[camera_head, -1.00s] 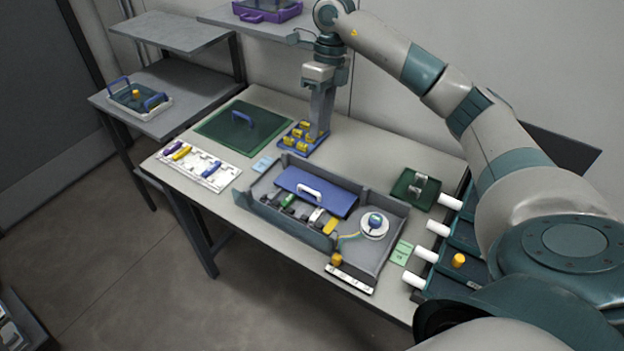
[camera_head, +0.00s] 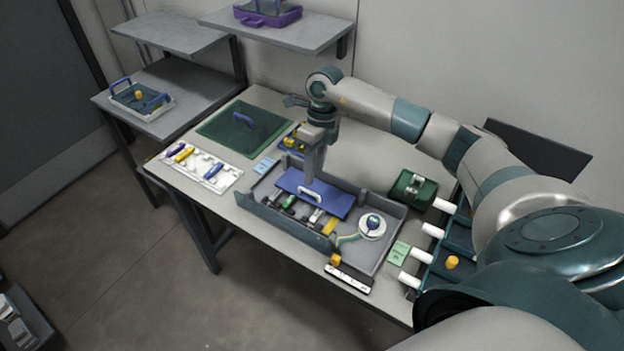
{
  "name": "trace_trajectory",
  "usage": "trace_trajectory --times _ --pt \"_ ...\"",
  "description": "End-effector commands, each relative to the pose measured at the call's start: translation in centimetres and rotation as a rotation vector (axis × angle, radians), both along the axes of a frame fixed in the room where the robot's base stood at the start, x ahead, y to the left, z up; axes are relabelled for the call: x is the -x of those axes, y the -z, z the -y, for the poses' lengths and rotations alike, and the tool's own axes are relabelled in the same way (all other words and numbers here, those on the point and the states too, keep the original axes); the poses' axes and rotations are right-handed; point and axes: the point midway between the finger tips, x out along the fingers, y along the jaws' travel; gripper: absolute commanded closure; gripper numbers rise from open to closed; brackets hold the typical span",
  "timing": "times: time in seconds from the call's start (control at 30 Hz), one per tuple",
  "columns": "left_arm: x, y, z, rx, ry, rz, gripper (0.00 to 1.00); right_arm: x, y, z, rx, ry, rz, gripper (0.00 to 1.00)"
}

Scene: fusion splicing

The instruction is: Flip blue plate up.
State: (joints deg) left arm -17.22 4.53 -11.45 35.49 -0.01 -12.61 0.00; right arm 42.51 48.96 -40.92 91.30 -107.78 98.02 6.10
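The blue plate (camera_head: 333,203) lies flat in the grey tray (camera_head: 384,262), with a white handle (camera_head: 312,194) on its front part. A row of small coloured parts shows in front of the plate. My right gripper (camera_head: 309,183) points down over the plate's back edge, near the handle. Its fingers are seen edge-on, so I cannot tell whether they are open or shut, or whether they touch the plate. My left gripper is not in view.
A green plate (camera_head: 215,133) and a white rack (camera_head: 189,174) are at the left of the table. A white reel (camera_head: 372,226) sits in the tray's right part. A dark green box (camera_head: 408,190) and drawers with white handles (camera_head: 433,230) stand to the right.

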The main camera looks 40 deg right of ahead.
Motion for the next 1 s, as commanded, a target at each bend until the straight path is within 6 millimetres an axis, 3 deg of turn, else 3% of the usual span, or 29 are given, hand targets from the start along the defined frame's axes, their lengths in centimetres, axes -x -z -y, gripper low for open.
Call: trace_trajectory --times 0.3,0.73,0.87,1.0 --pt "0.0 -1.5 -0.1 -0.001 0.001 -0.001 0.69 0.3 3.9 -0.7 0.001 0.002 -0.002 0.73" --pt "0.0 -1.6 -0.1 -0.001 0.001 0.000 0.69 0.3 4.7 -0.8 0.000 0.000 0.000 0.73" --pt "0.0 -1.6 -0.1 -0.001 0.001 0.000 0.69 0.3 4.6 -0.8 0.001 0.000 0.000 1.00" --pt "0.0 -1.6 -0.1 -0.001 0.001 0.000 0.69 0.3 4.6 -0.8 0.001 0.000 0.000 1.00"
